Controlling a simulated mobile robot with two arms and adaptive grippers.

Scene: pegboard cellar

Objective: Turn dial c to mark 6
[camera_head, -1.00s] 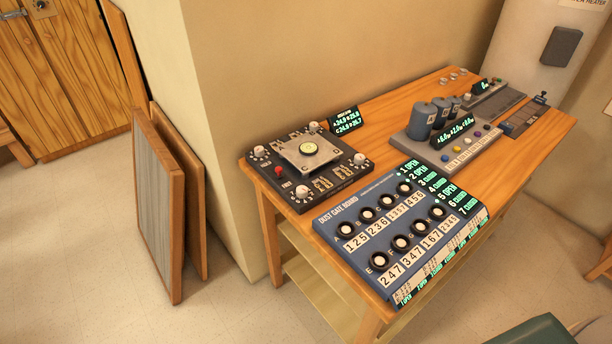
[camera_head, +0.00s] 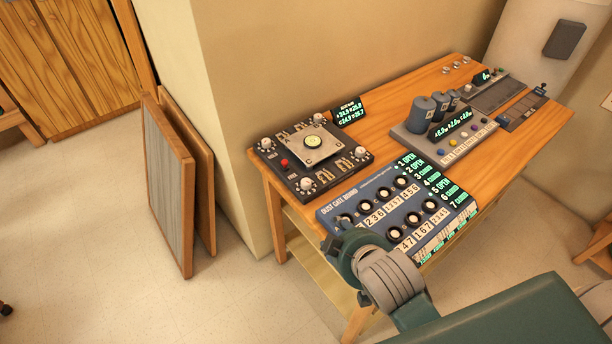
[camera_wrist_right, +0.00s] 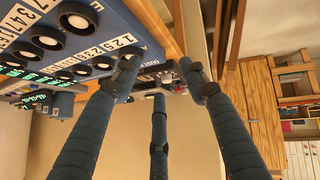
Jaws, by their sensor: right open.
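The blue dust gate board (camera_head: 345,200) lies on the table with two rows of round black knobs with white caps, number labels beneath. It also shows in the wrist view (camera_wrist_right: 115,20). A dark board with white corner knobs (camera_head: 311,154) and a square metal plate sits to its left. I cannot tell which knob is dial c, nor read any mark setting. My right gripper (camera_head: 335,246) is at the board's near left edge, its arm covering the lower left corner. In the wrist view its three fingers (camera_wrist_right: 160,80) are spread and empty. My left gripper is out of view.
A grey console with cylinders (camera_head: 420,114) and more panels stand farther back on the wooden table (camera_head: 385,90). A lit readout (camera_head: 348,109) stands behind the dark board. Wooden panels (camera_head: 170,185) lean on the wall corner at left.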

